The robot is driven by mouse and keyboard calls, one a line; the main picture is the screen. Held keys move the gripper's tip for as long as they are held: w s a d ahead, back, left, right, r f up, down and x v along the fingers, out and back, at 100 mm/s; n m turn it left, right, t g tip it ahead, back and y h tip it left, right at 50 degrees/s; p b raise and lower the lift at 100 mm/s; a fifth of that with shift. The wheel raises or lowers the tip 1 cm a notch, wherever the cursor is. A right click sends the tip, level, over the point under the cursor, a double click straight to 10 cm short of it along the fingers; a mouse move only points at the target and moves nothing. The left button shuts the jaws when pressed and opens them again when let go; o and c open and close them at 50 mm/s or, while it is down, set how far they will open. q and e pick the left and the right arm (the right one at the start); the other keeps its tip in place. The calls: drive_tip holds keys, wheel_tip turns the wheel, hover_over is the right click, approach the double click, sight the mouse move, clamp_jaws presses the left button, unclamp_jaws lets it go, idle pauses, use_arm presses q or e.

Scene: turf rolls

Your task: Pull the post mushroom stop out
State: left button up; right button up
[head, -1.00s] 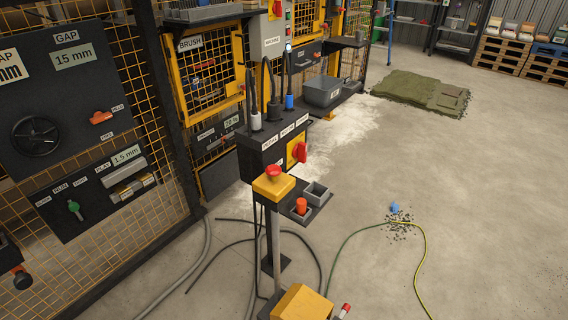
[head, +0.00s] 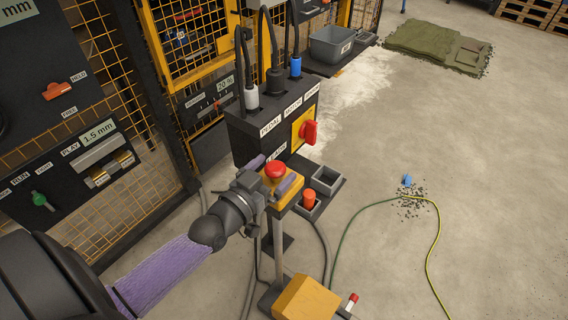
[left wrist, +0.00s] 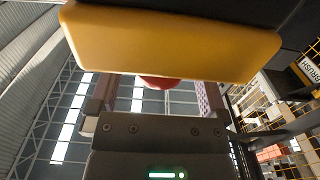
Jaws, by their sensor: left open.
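The red mushroom stop (head: 275,168) sits on top of the yellow post box (head: 291,202), which stands on a grey post. My left gripper (head: 271,175) is open at the box, with one purple-grey finger pad on each side of the stop in the head view. In the left wrist view the stop (left wrist: 158,82) shows as a red rim beyond the yellow box (left wrist: 170,42), between the two open fingers (left wrist: 155,98). The box hides most of it there, and I see no finger touching it. My right gripper is not in view.
A black control box (head: 270,125) with cable plugs and a red rotary switch (head: 310,132) stands just behind. A small tray (head: 322,186) with an orange-red part (head: 309,198) is to the right. A yellow floor box (head: 306,298) is below. Open floor lies right.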

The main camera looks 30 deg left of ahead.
use_arm(q)
drive_tip(key=shift+w+d, duration=0.15)
drive_tip(key=shift+w, duration=1.15)
clamp_jaws()
